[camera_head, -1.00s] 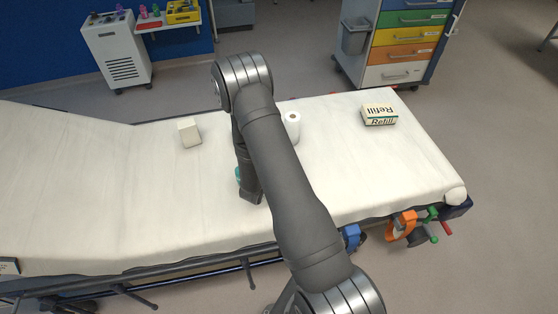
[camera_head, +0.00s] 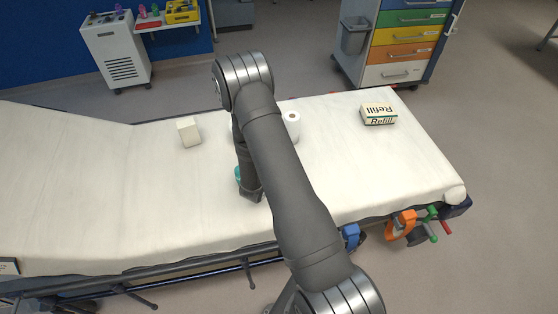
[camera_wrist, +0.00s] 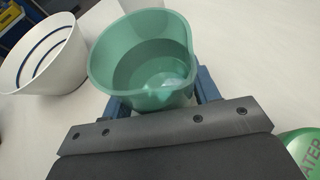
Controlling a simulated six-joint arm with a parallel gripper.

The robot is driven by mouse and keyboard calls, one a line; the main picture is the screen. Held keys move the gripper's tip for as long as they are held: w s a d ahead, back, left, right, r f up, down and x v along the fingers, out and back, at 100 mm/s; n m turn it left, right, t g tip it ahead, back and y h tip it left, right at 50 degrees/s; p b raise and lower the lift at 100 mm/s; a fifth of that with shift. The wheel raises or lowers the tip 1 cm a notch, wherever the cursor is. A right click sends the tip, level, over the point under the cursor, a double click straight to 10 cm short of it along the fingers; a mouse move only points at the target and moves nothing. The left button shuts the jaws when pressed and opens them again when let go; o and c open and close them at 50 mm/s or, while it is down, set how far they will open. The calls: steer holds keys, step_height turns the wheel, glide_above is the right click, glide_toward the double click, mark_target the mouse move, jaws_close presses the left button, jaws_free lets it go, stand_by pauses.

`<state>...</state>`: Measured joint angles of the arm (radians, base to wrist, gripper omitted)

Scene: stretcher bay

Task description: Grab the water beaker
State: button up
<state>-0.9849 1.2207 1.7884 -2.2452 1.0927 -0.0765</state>
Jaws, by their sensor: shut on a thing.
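The water beaker (camera_wrist: 150,60) is a green, open-topped vessel with a pouring lip, seen from above in the wrist view. Clear liquid seems to lie inside it. My gripper (camera_wrist: 160,98) is shut on it, with a blue finger at each side of its wall. In the head view my arm hides the gripper and most of the beaker; only a teal sliver (camera_head: 238,173) shows beside the arm. I cannot tell whether the beaker still touches the sheet.
A white vessel with a blue band (camera_wrist: 42,55) stands close left of the beaker. A green round thing lettered "ATER" (camera_wrist: 304,152) is at lower right. On the stretcher (camera_head: 80,190) are a white roll (camera_head: 292,126), a pale block (camera_head: 189,132) and a Refill box (camera_head: 379,114).

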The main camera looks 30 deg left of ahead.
steer(key=shift+r, duration=1.25)
steer(key=shift+d+r, duration=0.25)
steer(key=shift+r, duration=0.6)
steer(key=w+d+r, duration=0.2)
steer(key=d+r, duration=0.4)
steer(key=d, duration=0.5)
steer(key=shift+r, duration=0.25)
